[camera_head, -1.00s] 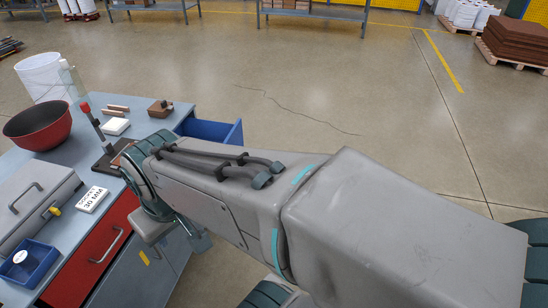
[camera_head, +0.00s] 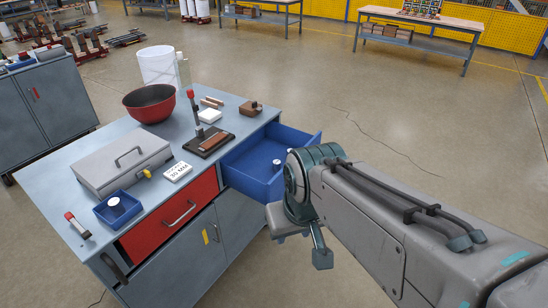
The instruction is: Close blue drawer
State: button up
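The blue drawer (camera_head: 253,183) is pulled out from the right part of the grey workbench cabinet (camera_head: 245,222), with its inside exposed. A small white round item (camera_head: 277,163) sits inside it. My gripper (camera_head: 320,256) is at the end of my arm, just right of and in front of the drawer in this view. My wrist covers the drawer's right front corner. I cannot tell whether the gripper touches the drawer, and its fingers do not show clearly enough to tell open from shut.
A red drawer (camera_head: 150,238) beside the blue one is shut. On the top are a red bowl (camera_head: 150,105), a grey case (camera_head: 118,172), a small blue bin (camera_head: 103,212) and a dark stand (camera_head: 205,143). A white bucket (camera_head: 160,62) stands behind. Open floor lies right.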

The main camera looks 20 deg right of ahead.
aim_at(248, 169)
jog(key=z, duration=0.05)
jog(key=i, duration=0.75)
jog(key=z, duration=0.6)
jog(key=k, duration=0.5)
jog(key=u, duration=1.05)
jog(key=i, duration=0.7)
jog(key=z, duration=0.95)
